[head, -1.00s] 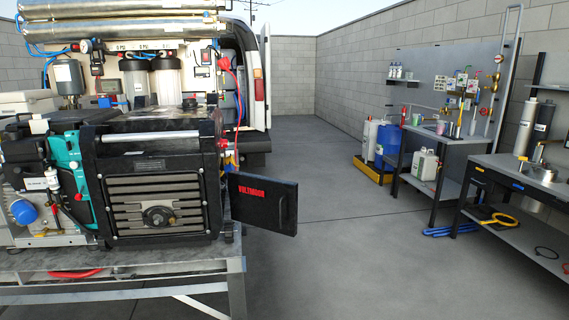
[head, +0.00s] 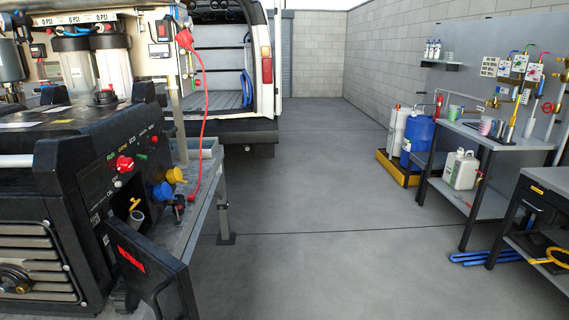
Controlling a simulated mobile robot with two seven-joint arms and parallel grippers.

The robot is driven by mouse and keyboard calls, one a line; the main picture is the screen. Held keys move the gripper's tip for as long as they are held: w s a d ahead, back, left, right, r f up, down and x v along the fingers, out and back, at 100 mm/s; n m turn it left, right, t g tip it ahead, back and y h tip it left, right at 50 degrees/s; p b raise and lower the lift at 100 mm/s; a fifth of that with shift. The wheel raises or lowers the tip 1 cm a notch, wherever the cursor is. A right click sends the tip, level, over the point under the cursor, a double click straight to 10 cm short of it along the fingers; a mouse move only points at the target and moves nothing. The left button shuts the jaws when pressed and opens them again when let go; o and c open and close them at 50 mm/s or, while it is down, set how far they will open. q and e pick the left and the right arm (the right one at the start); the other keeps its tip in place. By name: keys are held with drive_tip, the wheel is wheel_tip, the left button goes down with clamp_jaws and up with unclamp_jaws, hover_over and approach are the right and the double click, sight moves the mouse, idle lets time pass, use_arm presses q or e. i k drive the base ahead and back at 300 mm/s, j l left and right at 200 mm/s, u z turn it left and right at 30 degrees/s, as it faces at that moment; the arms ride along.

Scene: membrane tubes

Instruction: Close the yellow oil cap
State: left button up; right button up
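A black generator (head: 75,150) stands on a metal bench at the left. Its side hatch door (head: 140,262), with red lettering, hangs open. In the opening behind it, a small yellow part (head: 136,203) sits over a pale round neck (head: 137,218). It may be the oil cap, but it is too small to tell whether it is seated. A larger yellow round piece (head: 176,175) shows farther back on the generator's right side, just above a blue one (head: 162,190). Neither of my grippers is in view.
The bench (head: 213,172) extends behind the generator, and a red cable (head: 203,125) hangs beside it. The grey floor (head: 320,220) is clear between the bench and the right-hand worktables (head: 480,137). A van (head: 266,70) stands behind.

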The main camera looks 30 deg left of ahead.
sight(138, 201)
drive_tip(key=i+u, duration=0.2)
drive_tip(key=u, duration=0.25)
drive_tip(key=i+u, duration=0.15)
drive_tip(key=u, duration=0.25)
drive_tip(key=i+l+u, duration=0.2)
drive_tip(key=u, duration=0.25)
drive_tip(key=i+l+u, duration=0.15)
drive_tip(key=u, duration=0.3)
